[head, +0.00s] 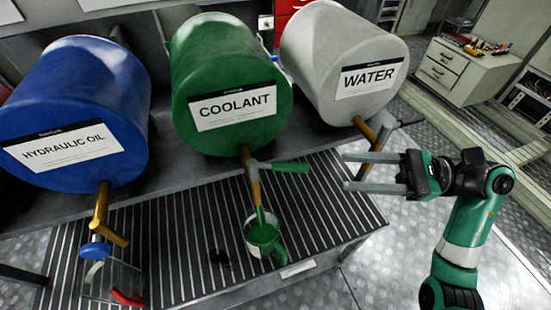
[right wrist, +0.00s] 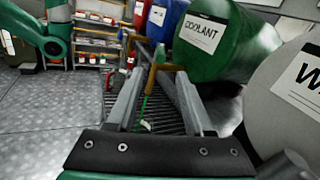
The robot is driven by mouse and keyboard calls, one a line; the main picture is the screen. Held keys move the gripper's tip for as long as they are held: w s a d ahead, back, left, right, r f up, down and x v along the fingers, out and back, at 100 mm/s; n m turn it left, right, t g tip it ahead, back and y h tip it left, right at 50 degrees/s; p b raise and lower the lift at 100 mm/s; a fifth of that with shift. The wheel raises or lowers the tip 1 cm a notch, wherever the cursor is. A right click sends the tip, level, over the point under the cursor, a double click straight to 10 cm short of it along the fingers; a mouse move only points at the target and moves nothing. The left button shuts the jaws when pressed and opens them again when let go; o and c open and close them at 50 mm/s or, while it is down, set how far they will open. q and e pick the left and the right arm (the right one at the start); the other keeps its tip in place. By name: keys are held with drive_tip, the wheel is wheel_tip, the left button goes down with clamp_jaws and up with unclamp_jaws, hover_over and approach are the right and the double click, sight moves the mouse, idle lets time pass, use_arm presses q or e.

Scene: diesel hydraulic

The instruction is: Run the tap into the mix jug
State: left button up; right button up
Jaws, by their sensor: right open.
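A jug (head: 280,249) with a green handle stands on the slatted bench under the coolant tap (head: 253,180). Green shows at its top, and a green streak joins the spout to it. The coolant tap's green lever (head: 290,167) points right. The green coolant drum (head: 220,65) is above. The water drum (head: 325,50) has a brass tap (head: 366,130) with a grey lever (head: 408,119). My right gripper (head: 346,172) is open and empty below the water tap, right of the jug. The right wrist view shows its open fingers (right wrist: 155,78). My left gripper is out of view.
A blue hydraulic oil drum (head: 75,100) and its tap (head: 101,212) are at left. A clear jug (head: 108,278) with a red handle stands below it. The slatted bench (head: 325,205) is clear right of the green-handled jug. A drawer cabinet (head: 458,72) stands behind.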

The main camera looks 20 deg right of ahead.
sight(275, 166)
drive_tip(key=p+x, duration=0.3)
drive_tip(key=x, duration=0.8)
drive_tip(key=shift+d+r, duration=0.1)
drive_tip(key=shift+r, duration=0.05)
drive_tip(key=shift+w, duration=0.15)
drive_tip(key=shift+c, duration=0.2)
clamp_jaws()
idle(0.7)
